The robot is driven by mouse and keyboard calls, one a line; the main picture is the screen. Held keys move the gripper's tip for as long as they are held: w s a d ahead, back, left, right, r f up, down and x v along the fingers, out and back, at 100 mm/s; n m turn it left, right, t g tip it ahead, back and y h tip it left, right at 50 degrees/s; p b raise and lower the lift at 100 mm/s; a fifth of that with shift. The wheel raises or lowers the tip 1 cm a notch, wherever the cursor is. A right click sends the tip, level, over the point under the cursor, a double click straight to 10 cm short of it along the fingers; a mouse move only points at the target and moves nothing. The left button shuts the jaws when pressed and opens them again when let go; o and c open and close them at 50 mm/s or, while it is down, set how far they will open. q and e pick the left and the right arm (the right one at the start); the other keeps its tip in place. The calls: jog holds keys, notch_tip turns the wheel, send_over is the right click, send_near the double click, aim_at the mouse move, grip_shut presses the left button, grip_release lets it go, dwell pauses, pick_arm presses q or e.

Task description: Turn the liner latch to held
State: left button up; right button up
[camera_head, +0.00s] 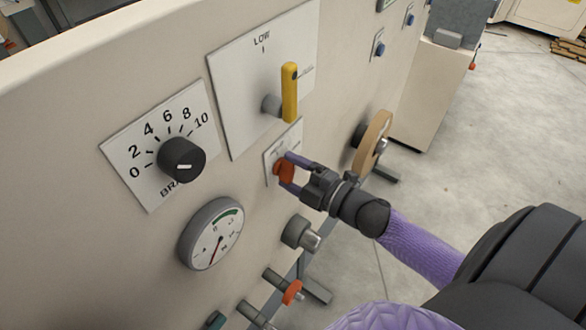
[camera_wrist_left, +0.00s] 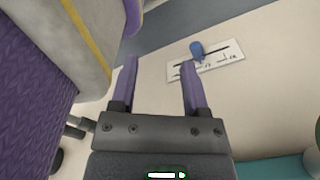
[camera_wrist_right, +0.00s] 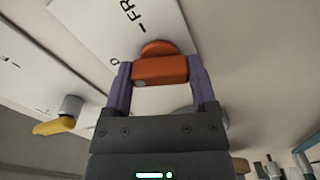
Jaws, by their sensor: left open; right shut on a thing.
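An orange latch knob (camera_head: 282,174) sits on a small white plate (camera_head: 270,157) on the machine's front panel. My right gripper (camera_head: 290,172) has its two purple fingers on either side of the knob. In the right wrist view the knob (camera_wrist_right: 160,70) is between the fingertips of the right gripper (camera_wrist_right: 160,73), with a bar-shaped grip facing the camera. Part of the plate's lettering is hidden, so I cannot read the latch position. My left gripper (camera_wrist_left: 158,68) is open and empty in the left wrist view; it does not show in the head view.
A yellow lever (camera_head: 290,92) on a LOW plate is just above the knob. A black dial (camera_head: 181,160) and a round gauge (camera_head: 211,234) are to the left. A tan handwheel (camera_head: 372,142) is to the right. A blue-tipped slider (camera_wrist_left: 197,50) is beyond the left fingers.

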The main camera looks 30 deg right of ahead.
jog(key=shift+n, duration=1.7)
pick_arm(q)
jog(key=shift+a, duration=0.4)
jog(key=shift+d, duration=0.15)
pick_arm(e)
jog(key=shift+n, duration=0.3)
pick_arm(q)
jog(key=shift+d, duration=0.3)
pick_arm(e)
jog(key=shift+f, duration=0.1)
jog(key=o, duration=1)
jog(key=shift+o, duration=0.8)
pick_arm(q)
jog(key=shift+a, duration=0.25)
